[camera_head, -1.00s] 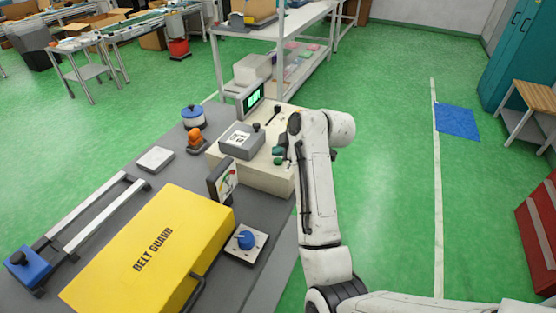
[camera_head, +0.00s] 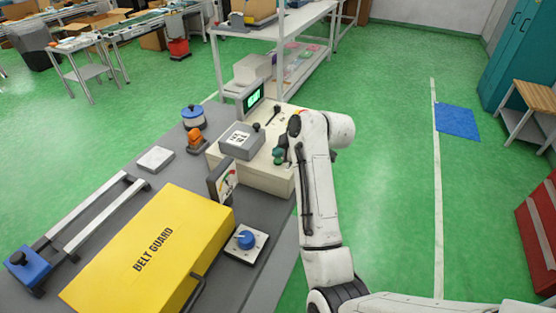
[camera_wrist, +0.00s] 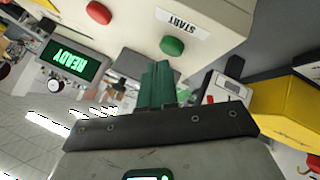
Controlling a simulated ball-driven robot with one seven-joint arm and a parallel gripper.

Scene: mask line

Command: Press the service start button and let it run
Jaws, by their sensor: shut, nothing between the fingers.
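The green start button (camera_wrist: 172,46) sits on the cream panel of the control box (camera_head: 262,172), beside a white START label (camera_wrist: 182,24). A red button (camera_wrist: 98,12) is on the same panel. The screen (camera_wrist: 70,60) reads READY in green; it also glows in the head view (camera_head: 252,99). My gripper (camera_wrist: 157,68) has its green fingers shut with nothing between them. In the wrist view its tips are just short of the green button, with a small gap in the picture. In the head view my gripper (camera_head: 279,156) is beside the box, partly hidden by my arm.
A yellow belt guard (camera_head: 150,250), a blue knob (camera_head: 245,239) and a gauge (camera_head: 222,180) stand on the grey bench left of my arm. A grey lidded box (camera_head: 241,142) and a lever are on top of the control box.

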